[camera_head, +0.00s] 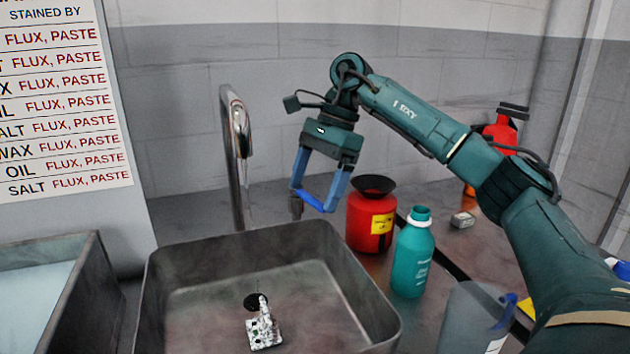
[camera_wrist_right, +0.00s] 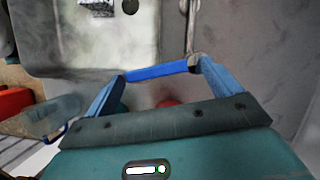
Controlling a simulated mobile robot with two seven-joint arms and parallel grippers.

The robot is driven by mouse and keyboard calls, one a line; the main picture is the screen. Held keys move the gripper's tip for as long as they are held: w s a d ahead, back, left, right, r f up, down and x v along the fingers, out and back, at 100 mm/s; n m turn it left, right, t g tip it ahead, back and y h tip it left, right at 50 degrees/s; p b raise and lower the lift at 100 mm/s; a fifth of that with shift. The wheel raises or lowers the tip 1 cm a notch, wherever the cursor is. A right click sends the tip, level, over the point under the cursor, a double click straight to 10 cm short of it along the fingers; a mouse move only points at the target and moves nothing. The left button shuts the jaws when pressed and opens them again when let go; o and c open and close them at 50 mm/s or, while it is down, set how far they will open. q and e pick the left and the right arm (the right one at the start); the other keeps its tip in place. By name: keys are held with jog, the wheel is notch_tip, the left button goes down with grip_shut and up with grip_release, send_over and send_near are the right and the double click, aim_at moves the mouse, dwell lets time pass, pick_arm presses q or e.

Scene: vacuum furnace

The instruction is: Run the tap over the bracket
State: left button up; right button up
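The bracket (camera_head: 263,332), a small black-and-white speckled part, lies in the grey sink basin (camera_head: 335,262) beside the dark drain (camera_head: 257,301). It also shows in part at the top of the right wrist view (camera_wrist_right: 98,6). The metal tap (camera_head: 238,150) arches up behind the basin; no water shows from it. My right gripper (camera_head: 312,199) is beyond the basin's back rim, right of the tap. A small brownish metal knob (camera_head: 296,206) is close by one finger's corner; contact is unclear. My left gripper is out of view.
Right of the basin stand a red container with a black funnel top (camera_head: 370,218) and a teal bottle (camera_head: 412,255). A grey jug (camera_head: 470,318) is nearer. A red bottle (camera_head: 502,128) stands farther back. Another basin (camera_head: 90,270) is at the left, below a sign (camera_head: 62,100).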

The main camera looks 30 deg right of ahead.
jog(key=shift+o, duration=0.9)
jog(key=shift+r, duration=0.2)
pick_arm(q)
jog(key=p, duration=0.2)
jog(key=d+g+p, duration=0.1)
jog(key=p, duration=0.1)
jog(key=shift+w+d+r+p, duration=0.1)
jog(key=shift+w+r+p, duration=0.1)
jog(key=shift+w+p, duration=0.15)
pick_arm(e)
jog(key=v, duration=1.3)
jog(key=shift+f, duration=0.2)
jog(key=shift+c, duration=0.2)
